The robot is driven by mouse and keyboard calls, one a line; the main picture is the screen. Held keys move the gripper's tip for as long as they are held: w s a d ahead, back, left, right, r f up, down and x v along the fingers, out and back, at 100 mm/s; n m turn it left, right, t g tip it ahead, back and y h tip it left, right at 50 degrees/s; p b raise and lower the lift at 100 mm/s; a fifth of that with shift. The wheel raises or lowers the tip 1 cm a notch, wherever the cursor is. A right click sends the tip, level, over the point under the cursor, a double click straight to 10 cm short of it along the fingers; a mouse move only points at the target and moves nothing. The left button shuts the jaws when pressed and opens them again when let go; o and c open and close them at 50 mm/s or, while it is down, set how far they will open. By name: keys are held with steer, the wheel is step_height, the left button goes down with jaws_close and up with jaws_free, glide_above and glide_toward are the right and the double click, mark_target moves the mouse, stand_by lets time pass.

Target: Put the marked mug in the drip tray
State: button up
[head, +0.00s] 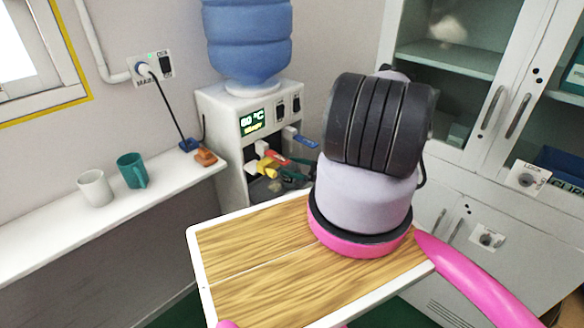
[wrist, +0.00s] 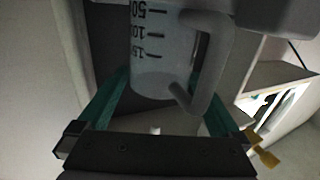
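The marked mug (wrist: 150,50), pale grey with dark measuring lines and numbers, fills the upper middle of the wrist view. Its handle is on the right. My gripper (wrist: 164,84) has its green fingers on either side of the mug, apparently closed against it. In the head view my arm hides most of the gripper, and I cannot make out the held mug clearly. The drip tray is in the dark recess (head: 258,190) under the taps of the white water dispenser (head: 222,112); its details are mostly hidden behind my arm.
A white mug (head: 95,188) and a teal mug (head: 132,172) stand on the wall shelf (head: 50,232) at left. Yellow (head: 267,167), red (head: 268,151) and blue (head: 300,138) taps jut from the dispenser. A blue bottle (head: 248,40) tops it. Cabinets (head: 470,160) stand at right.

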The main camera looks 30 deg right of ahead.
steer(key=shift+r, duration=0.1)
steer(key=shift+s+d+r, duration=0.1)
steer(key=shift+s+d, duration=0.05)
steer(key=v, duration=1.1)
steer(key=shift+s+d, duration=0.2)
steer(key=shift+s, duration=0.05)
